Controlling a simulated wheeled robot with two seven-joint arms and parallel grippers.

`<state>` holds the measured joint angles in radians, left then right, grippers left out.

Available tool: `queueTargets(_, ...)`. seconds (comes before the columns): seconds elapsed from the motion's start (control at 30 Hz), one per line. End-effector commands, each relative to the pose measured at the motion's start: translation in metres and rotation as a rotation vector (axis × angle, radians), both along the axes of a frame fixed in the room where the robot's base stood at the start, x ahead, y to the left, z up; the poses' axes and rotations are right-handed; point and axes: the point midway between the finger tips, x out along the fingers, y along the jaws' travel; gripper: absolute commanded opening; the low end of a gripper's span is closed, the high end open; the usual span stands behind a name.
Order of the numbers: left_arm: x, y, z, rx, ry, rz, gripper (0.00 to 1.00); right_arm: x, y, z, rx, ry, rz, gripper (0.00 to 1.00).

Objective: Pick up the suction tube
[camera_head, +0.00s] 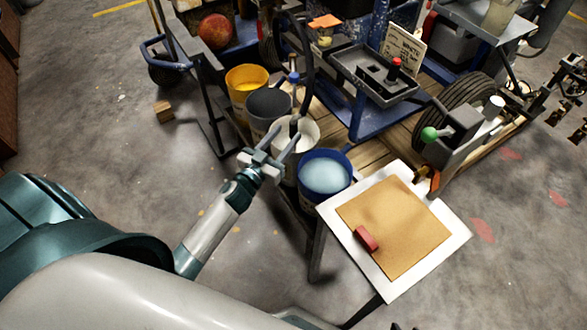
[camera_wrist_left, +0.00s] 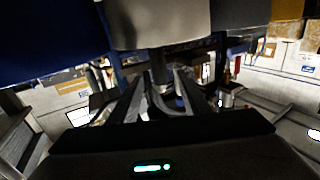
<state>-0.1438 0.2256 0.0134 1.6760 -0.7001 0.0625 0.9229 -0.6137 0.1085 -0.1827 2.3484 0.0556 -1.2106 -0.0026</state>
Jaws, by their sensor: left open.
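A dark tube (camera_head: 308,55), which looks like the suction tube, arches above the row of buckets. Its lower end runs down near the white bucket (camera_head: 308,130); where it ends is unclear. My left gripper (camera_head: 288,134) is open, with its two fingers spread in front of the white bucket and the dark bucket. Nothing clear is held. In the left wrist view the fingers (camera_wrist_left: 158,78) point forward below the white bucket (camera_wrist_left: 160,22). A dark curved shape shows between them; I cannot tell whether it is the tube. My right gripper is not in view.
A yellow bucket (camera_head: 247,82), a dark bucket (camera_head: 266,106) and a blue bucket (camera_head: 324,177) with pale blue contents stand in the row. A white board (camera_head: 452,238) with a brown sheet and red block lies at right. Bare floor (camera_head: 90,130) is at left.

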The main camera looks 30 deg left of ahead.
Motion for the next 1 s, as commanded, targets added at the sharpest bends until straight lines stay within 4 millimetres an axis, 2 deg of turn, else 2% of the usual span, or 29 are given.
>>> queueTargets(0.27,0.004,0.0,0.0,0.001,-0.001,0.0,0.43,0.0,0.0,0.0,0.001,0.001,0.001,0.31)
queueTargets(0.7,0.049,-0.003,0.001,0.0,-0.001,-0.001,0.43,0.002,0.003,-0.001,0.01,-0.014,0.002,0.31)
queueTargets(1.0,0.052,-0.004,0.002,0.001,-0.001,0.0,0.43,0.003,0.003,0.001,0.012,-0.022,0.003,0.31)
